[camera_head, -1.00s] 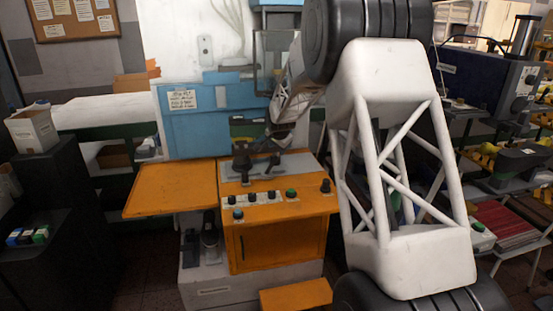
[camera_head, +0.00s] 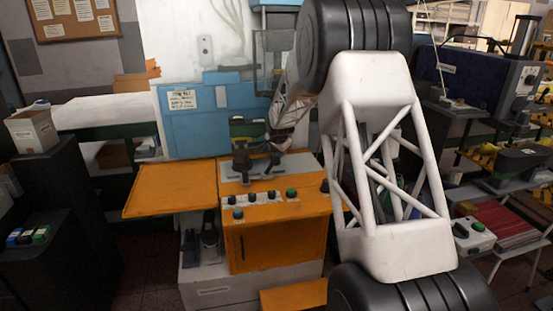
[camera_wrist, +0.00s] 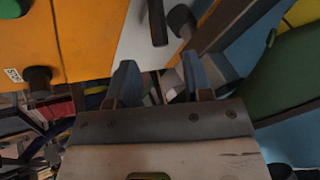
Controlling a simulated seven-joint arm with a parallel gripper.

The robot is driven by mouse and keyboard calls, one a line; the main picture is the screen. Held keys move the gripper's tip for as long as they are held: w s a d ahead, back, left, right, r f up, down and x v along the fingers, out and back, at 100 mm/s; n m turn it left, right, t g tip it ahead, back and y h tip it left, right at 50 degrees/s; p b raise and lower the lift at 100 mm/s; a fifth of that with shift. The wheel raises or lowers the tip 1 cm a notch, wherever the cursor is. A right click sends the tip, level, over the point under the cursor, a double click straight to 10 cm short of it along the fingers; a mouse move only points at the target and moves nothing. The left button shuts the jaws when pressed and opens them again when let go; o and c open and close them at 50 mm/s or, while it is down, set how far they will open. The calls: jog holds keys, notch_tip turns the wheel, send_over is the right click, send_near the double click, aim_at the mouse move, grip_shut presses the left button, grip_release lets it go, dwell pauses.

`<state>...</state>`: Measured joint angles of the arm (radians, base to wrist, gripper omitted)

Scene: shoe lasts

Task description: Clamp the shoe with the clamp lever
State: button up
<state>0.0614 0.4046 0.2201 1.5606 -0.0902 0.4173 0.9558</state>
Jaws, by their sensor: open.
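A dark clamp fixture (camera_head: 243,160) stands on the grey plate on top of the orange machine. Dark rod-like parts, one with a round black knob (camera_wrist: 180,18), show over the plate in the wrist view; I cannot tell for sure which is the clamp lever. My gripper (camera_head: 272,142) is just right of and above the fixture. In the wrist view my gripper (camera_wrist: 160,80) is open, its two blue-grey fingers apart with nothing held between them. I cannot clearly make out the shoe.
The orange machine (camera_head: 170,187) has black and green knobs (camera_head: 265,196) along its front. A blue panel (camera_head: 190,125) stands behind it. A dark green surface (camera_wrist: 285,75) lies right of my fingers. Shelves with red stacked items (camera_head: 500,222) are at the right.

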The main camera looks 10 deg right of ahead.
aim_at(276, 156)
jog(key=shift+x, duration=3.15)
grip_shut()
